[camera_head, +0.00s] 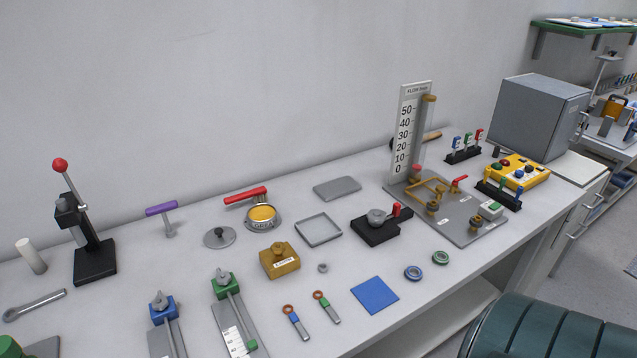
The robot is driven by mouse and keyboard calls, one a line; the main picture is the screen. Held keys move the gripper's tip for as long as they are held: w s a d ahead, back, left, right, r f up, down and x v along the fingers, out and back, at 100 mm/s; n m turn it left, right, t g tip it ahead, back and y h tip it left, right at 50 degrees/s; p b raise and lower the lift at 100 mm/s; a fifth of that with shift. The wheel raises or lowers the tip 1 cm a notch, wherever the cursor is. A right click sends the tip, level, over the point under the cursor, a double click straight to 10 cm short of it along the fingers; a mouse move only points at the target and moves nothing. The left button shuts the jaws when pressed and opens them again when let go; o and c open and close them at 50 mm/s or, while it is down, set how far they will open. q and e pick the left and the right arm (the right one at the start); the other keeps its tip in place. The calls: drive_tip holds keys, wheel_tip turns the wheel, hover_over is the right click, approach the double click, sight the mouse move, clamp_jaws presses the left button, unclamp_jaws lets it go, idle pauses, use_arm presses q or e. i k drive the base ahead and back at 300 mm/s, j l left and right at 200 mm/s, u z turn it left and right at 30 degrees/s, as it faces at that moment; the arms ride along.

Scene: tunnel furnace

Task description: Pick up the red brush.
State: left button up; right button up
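I cannot tell for certain which thing is the red brush. A small upright red piece (479,137) stands beside a green and a blue one in a black rack (463,156) toward the back right of the bench. Any bristles on it are too small to make out. A longer red handle (246,196) lies by a round tin (262,217) with a yellow face, left of centre. Neither red thing is held. Neither of my grippers is in view.
The white bench (290,190) runs along the wall. A tall flow gauge (405,130) on a grey plate stands left of the black rack. A yellow button box (519,172) and a grey cabinet (540,110) stand right of it. A blue square (375,295) lies near the front.

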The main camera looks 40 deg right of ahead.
sight(260, 194)
drive_tip(key=z, duration=1.05)
